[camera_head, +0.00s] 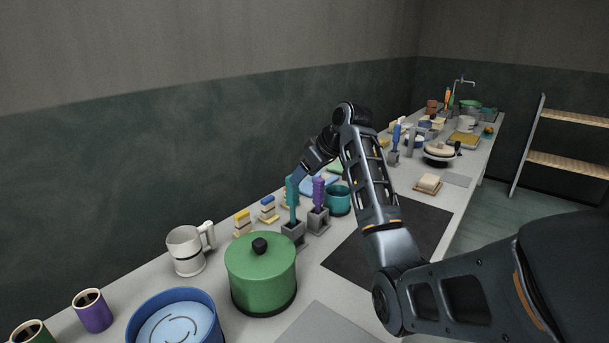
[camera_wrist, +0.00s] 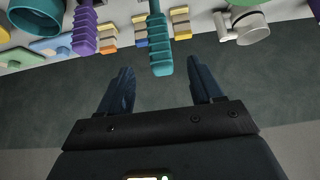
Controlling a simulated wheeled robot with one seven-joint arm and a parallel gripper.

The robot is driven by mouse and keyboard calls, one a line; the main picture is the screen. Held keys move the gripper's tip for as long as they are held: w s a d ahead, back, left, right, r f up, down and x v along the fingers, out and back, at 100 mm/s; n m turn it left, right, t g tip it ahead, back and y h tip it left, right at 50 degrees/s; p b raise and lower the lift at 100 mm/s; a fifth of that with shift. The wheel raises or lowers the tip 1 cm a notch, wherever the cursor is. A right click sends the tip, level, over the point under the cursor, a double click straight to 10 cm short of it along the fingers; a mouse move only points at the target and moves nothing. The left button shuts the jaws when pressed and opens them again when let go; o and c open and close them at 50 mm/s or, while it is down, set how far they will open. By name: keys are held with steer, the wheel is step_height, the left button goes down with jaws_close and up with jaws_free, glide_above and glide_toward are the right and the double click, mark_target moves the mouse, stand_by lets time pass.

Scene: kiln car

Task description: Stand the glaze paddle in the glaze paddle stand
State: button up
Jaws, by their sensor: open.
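A teal-handled tool (camera_head: 292,198) stands upright in a grey block stand (camera_head: 293,235), and a purple-handled tool (camera_head: 318,192) stands in a second grey stand (camera_head: 318,222) just to its right. I cannot tell which of them is the glaze paddle. My gripper (camera_head: 298,176) is at the top of the teal handle. In the wrist view the fingers are apart with nothing between their tips (camera_wrist: 160,74). The teal handle (camera_wrist: 160,52) points in toward the gap between them. The purple handle (camera_wrist: 84,30) is off to the left there.
A green lidded pot (camera_head: 260,275) stands in front of the stands, with a white mug (camera_head: 187,249) to its left. A teal cup (camera_head: 338,200) is close to the purple tool's right. A dark mat (camera_head: 400,240) is bare. A blue-handled tool (camera_head: 396,135) stands farther back.

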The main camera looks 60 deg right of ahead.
steer(key=shift+s+a+r, duration=0.1)
steer(key=shift+s+r, duration=0.3)
steer(key=shift+r, duration=0.15)
steer(key=b+v, duration=0.1)
steer(key=v, duration=0.7)
steer(key=shift+f, duration=0.1)
stand_by(0.9)
